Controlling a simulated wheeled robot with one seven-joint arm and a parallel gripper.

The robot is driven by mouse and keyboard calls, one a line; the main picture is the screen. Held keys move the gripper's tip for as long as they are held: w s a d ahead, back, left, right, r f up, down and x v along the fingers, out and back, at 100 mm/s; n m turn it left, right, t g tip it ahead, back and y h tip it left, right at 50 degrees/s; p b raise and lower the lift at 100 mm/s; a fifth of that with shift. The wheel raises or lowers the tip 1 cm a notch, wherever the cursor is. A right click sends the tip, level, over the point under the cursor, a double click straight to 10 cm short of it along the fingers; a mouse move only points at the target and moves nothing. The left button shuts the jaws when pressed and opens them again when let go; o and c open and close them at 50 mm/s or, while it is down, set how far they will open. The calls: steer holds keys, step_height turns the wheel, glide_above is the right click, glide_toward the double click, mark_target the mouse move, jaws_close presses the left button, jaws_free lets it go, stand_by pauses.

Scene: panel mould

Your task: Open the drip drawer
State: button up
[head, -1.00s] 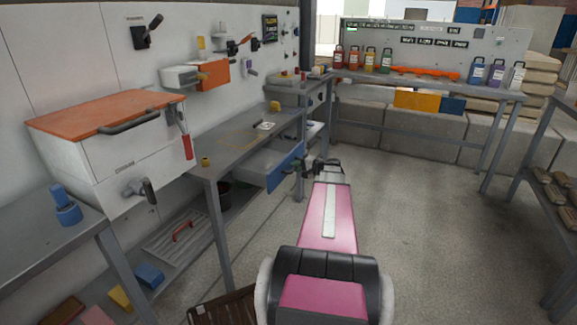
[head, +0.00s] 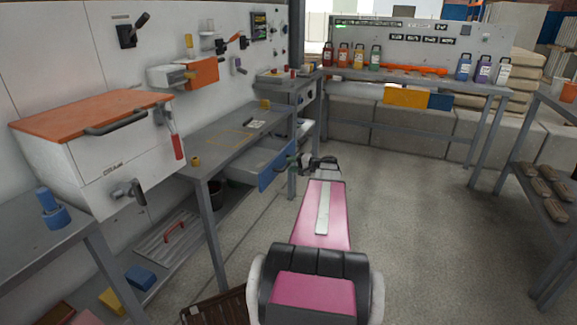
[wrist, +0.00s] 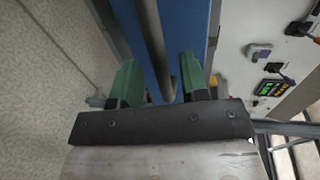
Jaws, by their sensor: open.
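The drip drawer appears to be the blue-fronted drawer (head: 274,168) under the middle bench. It stands pulled out, with its grey inside showing. My gripper (head: 297,163) is at the right end of its front. In the wrist view, the blue drawer front (wrist: 188,35) fills the middle, with a dark handle bar (wrist: 153,42) along it. My gripper's green fingers (wrist: 158,75) are apart, one on each side of the bar. Whether either finger touches the bar cannot be told.
A white box with an orange lid (head: 95,115) stands on the left. The bench top (head: 225,135) is above the drawer. A lower shelf holds a dark cup (head: 215,195) and a grey tray (head: 165,240). The floor (head: 410,220) to the right is clear.

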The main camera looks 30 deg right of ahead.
steer(key=v, duration=0.8)
steer(key=shift+s+d, duration=0.2)
steer(key=shift+s, duration=0.1)
